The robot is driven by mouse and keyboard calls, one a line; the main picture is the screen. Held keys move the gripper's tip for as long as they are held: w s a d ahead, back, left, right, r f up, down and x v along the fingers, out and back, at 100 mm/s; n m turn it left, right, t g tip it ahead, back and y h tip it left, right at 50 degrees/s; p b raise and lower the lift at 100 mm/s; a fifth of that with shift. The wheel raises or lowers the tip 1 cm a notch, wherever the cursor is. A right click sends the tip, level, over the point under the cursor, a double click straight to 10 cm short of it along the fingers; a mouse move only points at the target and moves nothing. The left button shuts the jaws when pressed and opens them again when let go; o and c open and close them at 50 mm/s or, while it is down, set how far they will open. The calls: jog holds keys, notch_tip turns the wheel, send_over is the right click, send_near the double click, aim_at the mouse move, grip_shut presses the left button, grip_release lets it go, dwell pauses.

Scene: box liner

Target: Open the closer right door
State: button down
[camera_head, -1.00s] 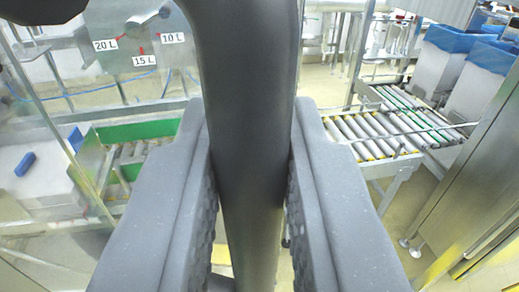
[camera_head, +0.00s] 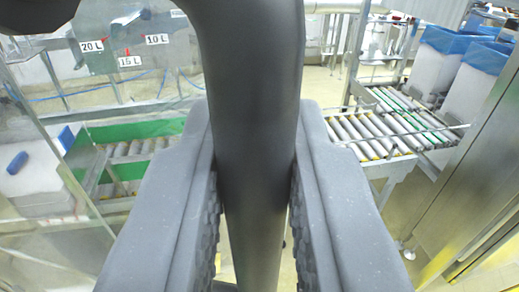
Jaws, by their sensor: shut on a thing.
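A thick dark grey bar (camera_head: 252,120), which looks like the door's handle, runs from the top of the view down through the middle. It curves off to the upper left. My gripper (camera_head: 254,170) is shut on this bar, with one grey padded jaw against each side of it. A clear door panel (camera_head: 60,190) shows at the left, with a thin edge slanting down. The lower end of the bar and its fixing to the door are hidden or out of the picture.
A roller conveyor (camera_head: 372,130) stands beyond at the right, with white boxes with blue liners (camera_head: 470,80) by it. A steel cabinet (camera_head: 480,190) stands close at the right edge. A panel marked 20 L, 15 L and 10 L (camera_head: 130,45) is at the upper left.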

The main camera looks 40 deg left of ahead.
jog(key=c, duration=1.4)
grip_release()
jog(key=b+v, duration=0.1)
jog(key=v, duration=1.2)
jog(key=shift+s+d+b, duration=0.25)
jog(key=shift+s+b, duration=0.05)
jog(key=shift+b, duration=0.1)
grip_shut()
jog(key=shift+w, duration=0.1)
